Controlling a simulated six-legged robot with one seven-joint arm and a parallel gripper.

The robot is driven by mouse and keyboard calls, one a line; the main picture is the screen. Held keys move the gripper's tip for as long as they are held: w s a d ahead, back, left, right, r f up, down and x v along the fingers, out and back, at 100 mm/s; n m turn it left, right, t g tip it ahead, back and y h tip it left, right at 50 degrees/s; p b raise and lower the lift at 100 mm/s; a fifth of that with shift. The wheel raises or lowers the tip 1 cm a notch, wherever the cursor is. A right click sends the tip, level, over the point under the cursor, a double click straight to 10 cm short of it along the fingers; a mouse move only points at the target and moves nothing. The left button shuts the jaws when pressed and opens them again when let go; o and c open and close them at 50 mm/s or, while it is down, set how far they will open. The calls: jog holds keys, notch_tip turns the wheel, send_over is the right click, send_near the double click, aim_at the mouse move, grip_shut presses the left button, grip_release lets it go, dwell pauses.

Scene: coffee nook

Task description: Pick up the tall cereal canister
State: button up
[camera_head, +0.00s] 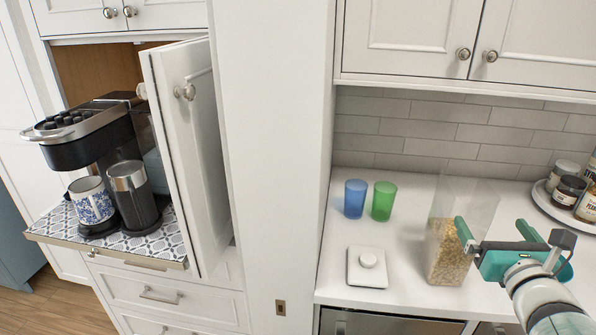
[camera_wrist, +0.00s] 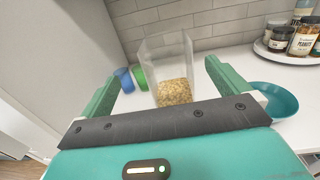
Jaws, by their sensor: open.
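The tall cereal canister (camera_head: 452,245) is a clear upright box on the white counter, with tan cereal in its lower part. It also shows in the wrist view (camera_wrist: 172,75), between and beyond my two green fingers. My gripper (camera_head: 492,226) is open and empty, at the right of the canister in the head view. One finger overlaps the canister there; I cannot tell whether it touches. A white square lid with a round knob (camera_head: 367,267) lies on the counter left of the canister.
Blue (camera_head: 355,198) and green (camera_head: 383,201) cups stand behind and left of the canister. A round tray (camera_head: 552,206) with jars sits at the back right. A teal bowl (camera_wrist: 276,99) is right of my gripper. A coffee machine (camera_head: 88,140) with mugs stands far left.

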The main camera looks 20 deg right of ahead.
aim_at(481, 203)
jog(key=x, duration=0.8)
jog(key=shift+d, duration=0.45)
jog(key=x, duration=0.5)
jog(key=shift+w+f, duration=0.1)
jog(key=c, duration=1.6)
